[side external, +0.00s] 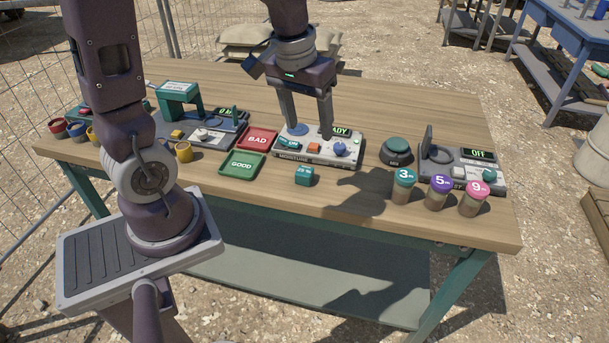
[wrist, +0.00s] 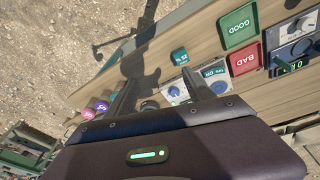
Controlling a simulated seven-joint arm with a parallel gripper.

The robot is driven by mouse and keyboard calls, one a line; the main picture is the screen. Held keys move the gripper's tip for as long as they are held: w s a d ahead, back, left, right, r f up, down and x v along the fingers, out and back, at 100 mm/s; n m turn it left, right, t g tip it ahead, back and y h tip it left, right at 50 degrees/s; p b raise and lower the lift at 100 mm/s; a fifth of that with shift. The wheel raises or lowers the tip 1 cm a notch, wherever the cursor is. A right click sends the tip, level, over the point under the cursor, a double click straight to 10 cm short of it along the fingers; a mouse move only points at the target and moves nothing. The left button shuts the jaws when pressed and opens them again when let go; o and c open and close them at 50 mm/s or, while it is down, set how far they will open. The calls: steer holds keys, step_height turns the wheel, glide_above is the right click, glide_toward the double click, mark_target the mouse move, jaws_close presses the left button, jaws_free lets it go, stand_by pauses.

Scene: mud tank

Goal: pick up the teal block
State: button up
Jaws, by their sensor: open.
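The teal block (side external: 304,177) is a small cube with light markings. It sits on the wooden table (side external: 350,205) near its front edge, in front of the moisture meter (side external: 318,150). In the wrist view the block (wrist: 179,57) lies beyond my fingers, nearer the right finger. My gripper (side external: 309,130) is open and empty, fingers pointing down above or behind the moisture meter, farther back than the block. It also shows in the wrist view (wrist: 160,77). The exact fingertip height is hard to tell.
A green GOOD tray (side external: 242,165) and red BAD tray (side external: 258,140) lie left of the block. Lidded jars (side external: 437,192) stand at the right, near a dark round button (side external: 396,150) and a device reading OFF (side external: 468,170). The table between block and jars is clear.

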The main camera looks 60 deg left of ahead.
mark_target(305, 170)
steer(key=w+a+f+n, duration=0.1)
steer(key=a+f, duration=0.1)
steer(key=f, duration=0.1)
steer(key=w+a+f+n+g, duration=0.1)
steer(key=a+f, duration=0.1)
steer(key=f, duration=0.2)
steer(key=w+a+f+g, duration=0.1)
steer(key=a+f, duration=0.1)
steer(key=f, duration=0.2)
steer(key=shift+w+a+f+n, duration=0.1)
steer(key=shift+a+n, duration=0.1)
steer(key=shift+n, duration=0.2)
steer(key=f, duration=0.8)
steer(key=shift+a+f, duration=0.1)
steer(key=shift+a, duration=0.15)
jaws_close()
